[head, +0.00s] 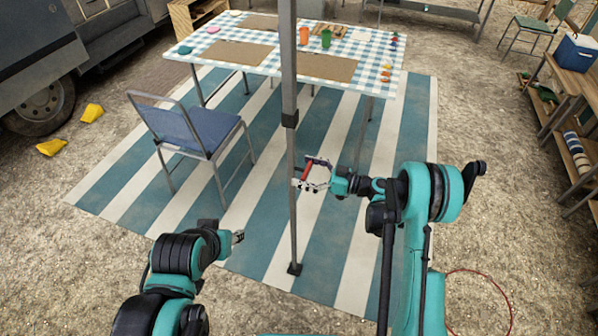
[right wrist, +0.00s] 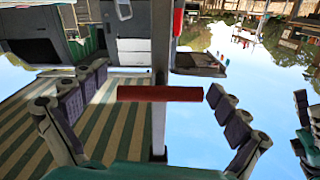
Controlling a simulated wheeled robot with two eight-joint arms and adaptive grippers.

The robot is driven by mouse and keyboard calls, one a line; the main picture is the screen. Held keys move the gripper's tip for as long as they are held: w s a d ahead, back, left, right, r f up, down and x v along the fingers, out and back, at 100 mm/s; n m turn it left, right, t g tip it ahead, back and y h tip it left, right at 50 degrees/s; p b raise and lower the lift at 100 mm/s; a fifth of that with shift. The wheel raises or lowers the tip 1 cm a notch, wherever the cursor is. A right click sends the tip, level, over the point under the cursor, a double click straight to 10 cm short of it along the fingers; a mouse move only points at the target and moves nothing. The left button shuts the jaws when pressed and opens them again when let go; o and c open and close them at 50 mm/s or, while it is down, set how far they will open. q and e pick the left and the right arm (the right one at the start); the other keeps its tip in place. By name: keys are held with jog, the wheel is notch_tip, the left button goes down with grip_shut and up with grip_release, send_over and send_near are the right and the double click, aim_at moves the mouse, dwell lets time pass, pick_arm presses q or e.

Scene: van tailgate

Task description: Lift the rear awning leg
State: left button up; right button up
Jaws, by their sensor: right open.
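The rear awning leg (head: 290,80) is a grey upright pole. It has a dark collar and stands with its dark foot on the striped mat. A red grip bar (right wrist: 160,93) crosses in front of the leg in the right wrist view. My right gripper (head: 312,178) is beside the leg's middle, and its fingers are spread to either side of the red bar, with gaps at both ends. My left gripper (head: 238,237) is low to the left of the leg, apart from it. Its fingers are too small to read.
A blue folding chair (head: 185,130) stands left of the leg. A table with a checked cloth (head: 375,55) is behind it. Yellow wheel chocks (head: 92,112) lie by the van. Wooden shelves (head: 570,85) stand at the right. The striped mat (head: 250,260) is clear around the foot.

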jog(key=shift+w+a, duration=0.1)
jog(key=shift+a, duration=0.4)
jog(key=c, duration=1.7)
notch_tip(320, 180, up, 12)
jog(key=p, duration=0.5)
jog(key=shift+r+p, duration=0.15)
jog(key=shift+p, duration=0.15)
jog(key=shift+c, duration=0.3)
jog(key=shift+r, duration=0.2)
jog(key=shift+w, duration=0.15)
